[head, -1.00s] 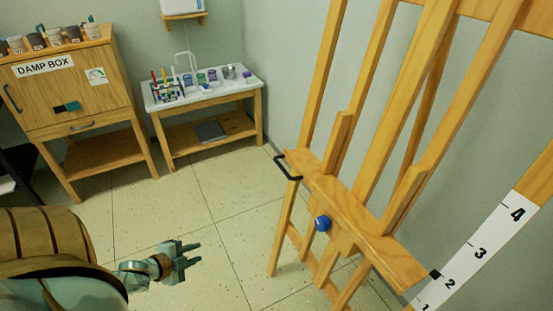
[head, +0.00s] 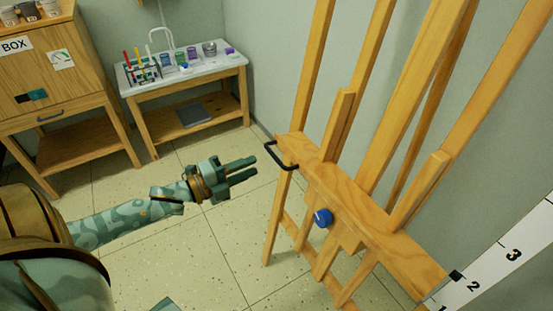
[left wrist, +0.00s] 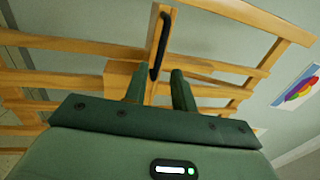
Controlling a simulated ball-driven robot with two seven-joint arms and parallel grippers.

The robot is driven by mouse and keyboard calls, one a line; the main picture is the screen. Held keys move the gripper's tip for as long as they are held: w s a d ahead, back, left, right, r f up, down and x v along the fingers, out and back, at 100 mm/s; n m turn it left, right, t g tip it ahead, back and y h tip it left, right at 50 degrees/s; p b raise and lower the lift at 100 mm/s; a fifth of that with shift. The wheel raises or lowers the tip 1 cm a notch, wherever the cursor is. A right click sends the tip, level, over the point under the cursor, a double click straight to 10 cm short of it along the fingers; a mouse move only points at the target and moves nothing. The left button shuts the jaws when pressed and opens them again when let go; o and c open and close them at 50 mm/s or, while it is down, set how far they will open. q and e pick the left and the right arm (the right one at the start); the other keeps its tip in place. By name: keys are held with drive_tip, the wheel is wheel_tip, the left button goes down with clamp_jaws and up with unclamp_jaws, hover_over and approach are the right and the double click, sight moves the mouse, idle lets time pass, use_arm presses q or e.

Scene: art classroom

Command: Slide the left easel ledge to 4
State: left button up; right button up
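The left easel's wooden ledge (head: 350,207) crosses the easel, with a black bar handle (head: 280,155) at its left end and a blue knob (head: 323,217) below its front. A black pointer (head: 456,276) at the ledge's right end sits by the 2 on a white number scale (head: 497,262); 3 shows above it. My left gripper (head: 256,167) is open and empty, just left of the handle and apart from it. In the left wrist view the handle (left wrist: 159,46) lies ahead, roughly in line with the gap between my fingers (left wrist: 158,78). My right gripper is out of view.
Easel uprights (head: 315,75) stand behind and below the ledge. A white-topped table (head: 205,68) with a rack and jars stands at the back, beside a wooden cabinet (head: 60,90). The tiled floor (head: 205,250) under my left arm is clear.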

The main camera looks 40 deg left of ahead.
sight(275, 155)
use_arm(q)
drive_tip(key=b+x, duration=0.2)
drive_tip(key=x, duration=0.6)
drive_tip(key=shift+f, duration=0.1)
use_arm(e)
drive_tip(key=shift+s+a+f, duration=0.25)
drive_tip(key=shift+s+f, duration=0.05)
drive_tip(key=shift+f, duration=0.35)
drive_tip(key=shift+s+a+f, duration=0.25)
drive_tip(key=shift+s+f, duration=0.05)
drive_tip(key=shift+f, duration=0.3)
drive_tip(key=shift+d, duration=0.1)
use_arm(q)
clamp_jaws()
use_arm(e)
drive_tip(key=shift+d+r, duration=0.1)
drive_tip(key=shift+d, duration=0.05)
